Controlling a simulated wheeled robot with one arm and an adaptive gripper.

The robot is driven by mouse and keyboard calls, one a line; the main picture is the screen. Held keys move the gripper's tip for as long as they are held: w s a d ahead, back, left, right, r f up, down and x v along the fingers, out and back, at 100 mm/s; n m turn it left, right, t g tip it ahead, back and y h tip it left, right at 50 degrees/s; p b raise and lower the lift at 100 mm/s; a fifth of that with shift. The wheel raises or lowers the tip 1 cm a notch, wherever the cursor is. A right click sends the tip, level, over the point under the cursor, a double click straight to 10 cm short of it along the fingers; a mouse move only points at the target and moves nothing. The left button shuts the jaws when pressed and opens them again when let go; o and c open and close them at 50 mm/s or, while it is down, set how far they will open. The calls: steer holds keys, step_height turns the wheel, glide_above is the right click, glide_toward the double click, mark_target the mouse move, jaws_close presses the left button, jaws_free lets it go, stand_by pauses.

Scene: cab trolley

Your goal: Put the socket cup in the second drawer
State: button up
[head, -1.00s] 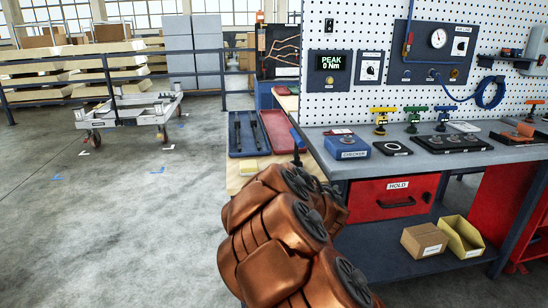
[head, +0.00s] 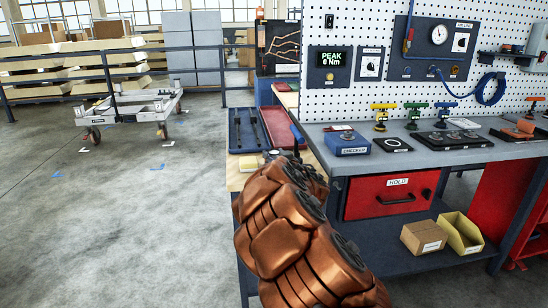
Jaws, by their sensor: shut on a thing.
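My copper-coloured arm (head: 290,225) fills the lower middle of the head view, reaching toward the left end of the workbench. Its far end is turned away, and my gripper is hidden behind the arm links. I cannot make out the socket cup. A small grey shape (head: 271,154) shows just past the arm's far end, too small to identify. A red drawer (head: 372,202) labelled HOLD, with a dark handle, sits shut under the bench top. No drawer marked as the second one can be made out.
The bench top (head: 345,165) holds a blue CHECKER box (head: 347,144), coloured T-handled tools and dark trays. A blue tray (head: 246,134) and red tray (head: 281,128) lie at left. A trolley (head: 130,110) stands on open floor.

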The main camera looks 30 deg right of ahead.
steer(key=shift+w+f, duration=0.1)
steer(key=shift+w, duration=0.2)
steer(key=shift+f, duration=0.2)
steer(key=shift+f, duration=0.15)
steer(key=o, duration=1.2)
steer(key=shift+s, duration=0.55)
steer(key=shift+v, duration=5.5)
